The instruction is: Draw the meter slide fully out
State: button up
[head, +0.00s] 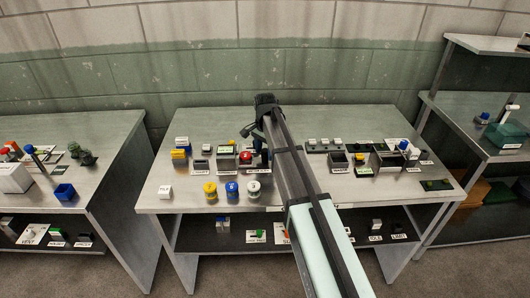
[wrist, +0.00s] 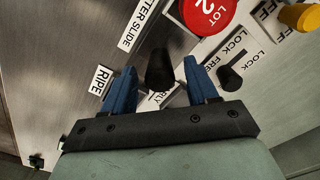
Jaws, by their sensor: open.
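A black knob (wrist: 160,68) stands between my gripper's two blue fingers in the wrist view, with a gap on both sides. My gripper (wrist: 161,77) is open and holds nothing. A label ending in "TER SLIDE" (wrist: 138,24) lies just above and left of the knob, which looks like the slide's handle. The slide's body and track cannot be made out. In the head view my arm hides much of this part of the bench.
A black lever (wrist: 231,76) stands right of the fingers beside a "LOCK FREE" label. Several jars stand on the metal bench (head: 330,192).

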jog(key=shift+f, duration=0.45)
grip_shut()
dwell(0.3)
